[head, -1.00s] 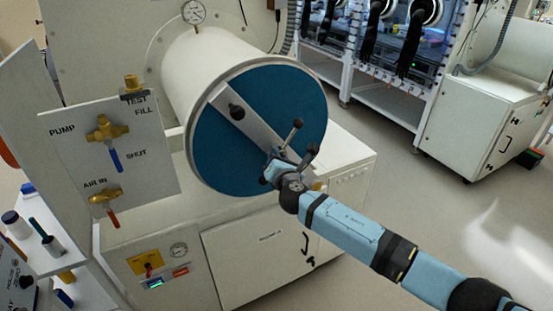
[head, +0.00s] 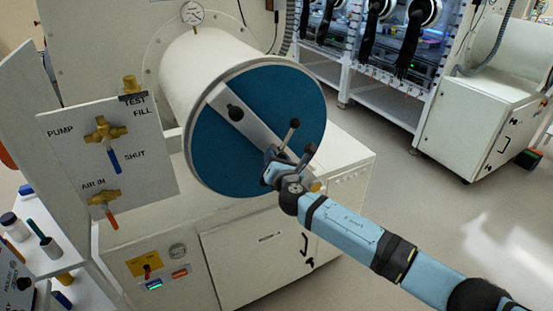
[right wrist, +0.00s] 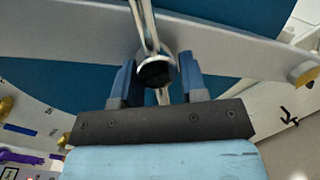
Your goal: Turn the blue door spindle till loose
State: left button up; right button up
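The blue round door (head: 225,150) closes the end of the white cylinder, with a grey bar across it. Its spindle has spokes with black knobs, one pointing up (head: 295,124) and one to the right (head: 310,148). My right gripper (head: 272,168) is at the spindle, over the lower right of the bar, and hides part of it. Bright metal rods (right wrist: 143,22) run up from there. My left gripper is not in view.
A valve panel (head: 150,180) with brass valves stands left of the door. A white cabinet (head: 260,250) is below it. A shelf with bottles (head: 48,243) is at the lower left. Open floor (head: 400,190) lies to the right.

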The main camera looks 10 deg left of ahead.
jog(key=b+v, duration=0.1)
jog(key=v, duration=1.2)
jog(key=shift+s+d, duration=0.2)
jog(key=shift+s, duration=0.15)
jog(key=shift+f, duration=0.1)
jog(key=s+d+f+m+g+h+p, duration=0.1)
jog(key=s+d+f+m+g, duration=0.45)
jog(key=s+f+m, duration=0.7)
jog(key=s+d+f+m+h, duration=0.1)
jog(key=s+d+f+m, duration=0.5)
jog(key=s+d+m, duration=0.2)
jog(key=s+d+f+m+h+p, duration=0.1)
jog(key=s+d+f+m, duration=0.5)
jog(key=s+d+m, duration=0.3)
jog(key=shift+d+m+h, duration=0.4)
jog(key=shift+d+m, duration=0.3)
jog(key=shift+m, duration=0.55)
jog(key=shift+s, duration=0.1)
